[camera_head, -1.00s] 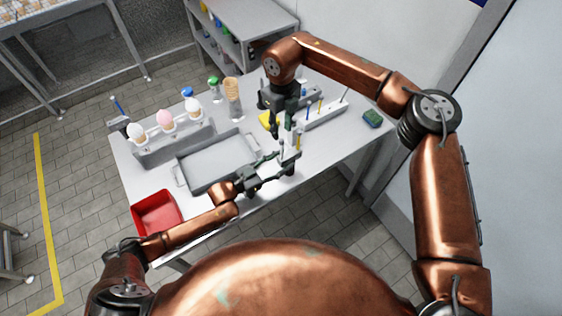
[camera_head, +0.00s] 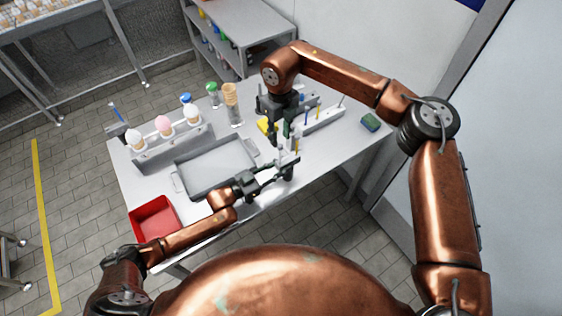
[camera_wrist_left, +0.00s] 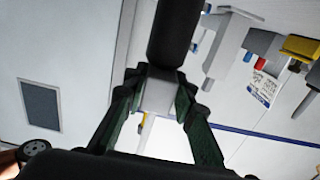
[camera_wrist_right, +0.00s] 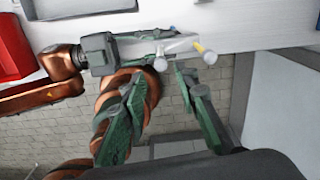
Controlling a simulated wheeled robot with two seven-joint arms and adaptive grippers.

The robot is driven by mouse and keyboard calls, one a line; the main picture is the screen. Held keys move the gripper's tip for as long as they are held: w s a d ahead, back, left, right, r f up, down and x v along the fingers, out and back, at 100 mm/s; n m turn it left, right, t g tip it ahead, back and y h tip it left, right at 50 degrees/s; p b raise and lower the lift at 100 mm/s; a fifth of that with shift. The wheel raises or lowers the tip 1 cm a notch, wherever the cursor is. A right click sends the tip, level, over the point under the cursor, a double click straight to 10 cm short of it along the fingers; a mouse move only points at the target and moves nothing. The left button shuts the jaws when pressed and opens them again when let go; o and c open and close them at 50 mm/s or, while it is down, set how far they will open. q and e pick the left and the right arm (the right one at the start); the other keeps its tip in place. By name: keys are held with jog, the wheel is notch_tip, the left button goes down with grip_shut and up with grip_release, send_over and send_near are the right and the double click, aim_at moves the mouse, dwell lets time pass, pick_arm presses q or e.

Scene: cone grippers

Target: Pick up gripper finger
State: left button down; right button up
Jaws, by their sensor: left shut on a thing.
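A pale grey gripper finger (camera_wrist_right: 185,45) lies between the jaws of my left gripper (camera_head: 290,168). In the right wrist view my left gripper (camera_wrist_right: 165,48) comes in from the left and is shut on it. In the left wrist view the grey piece (camera_wrist_left: 160,92) sits between the green-padded fingers, with its far end partly hidden. My right gripper (camera_head: 281,132) hangs just above and behind my left one, pointing down. In the right wrist view its green-padded fingers (camera_wrist_right: 165,95) are spread with nothing between them, below the held piece.
A grey tray (camera_head: 178,183) lies mid-table and a red bin (camera_head: 131,216) stands at the front left. A rack with cones (camera_head: 160,158) is behind the tray.

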aim_at(280, 159)
jog(key=s+d+f+m+t+y, duration=0.1)
jog(key=s+d+m+t+y, duration=0.1)
jog(key=s+m+t, duration=0.2)
jog(key=x, duration=1.2)
jog(key=shift+w+r, duration=0.1)
jog(key=shift+w, duration=0.05)
jog(key=shift+c, duration=0.3)
grip_shut()
